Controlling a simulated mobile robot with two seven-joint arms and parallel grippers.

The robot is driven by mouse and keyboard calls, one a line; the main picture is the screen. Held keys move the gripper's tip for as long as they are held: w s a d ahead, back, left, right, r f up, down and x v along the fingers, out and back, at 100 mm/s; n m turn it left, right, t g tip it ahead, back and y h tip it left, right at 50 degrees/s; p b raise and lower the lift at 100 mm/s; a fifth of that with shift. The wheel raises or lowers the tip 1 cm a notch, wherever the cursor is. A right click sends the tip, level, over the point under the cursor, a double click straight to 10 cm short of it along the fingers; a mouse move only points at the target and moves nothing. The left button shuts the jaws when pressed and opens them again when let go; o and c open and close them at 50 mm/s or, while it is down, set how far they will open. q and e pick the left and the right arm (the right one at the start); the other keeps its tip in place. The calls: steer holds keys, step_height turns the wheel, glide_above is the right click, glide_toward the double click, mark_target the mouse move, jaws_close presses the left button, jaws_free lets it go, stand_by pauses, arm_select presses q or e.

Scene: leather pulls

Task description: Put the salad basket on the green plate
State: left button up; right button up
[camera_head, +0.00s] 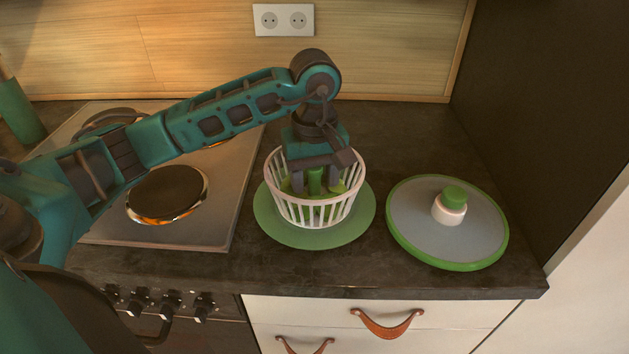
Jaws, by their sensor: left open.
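The salad basket (290,212), white and slatted, stands upright on the green plate (346,234) on the dark counter. The plate's rim shows around the basket's base. My left gripper (316,185) points down into the basket from above, its jaws open inside the rim. Its fingertips are partly hidden by the basket's slats and by green shapes inside it. I cannot tell whether the fingers touch the basket. My right gripper is not in the picture.
A round lid (410,235) with a green rim and a green-topped knob lies to the right. A stove top (215,200) with round burners is on the left, under my left arm. A green container (18,112) stands at the far left. The counter behind the lid is clear.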

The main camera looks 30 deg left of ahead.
arm_select(q)
steer(key=shift+r, duration=0.15)
step_height(320, 180, up, 12)
steer(key=shift+p, duration=0.6)
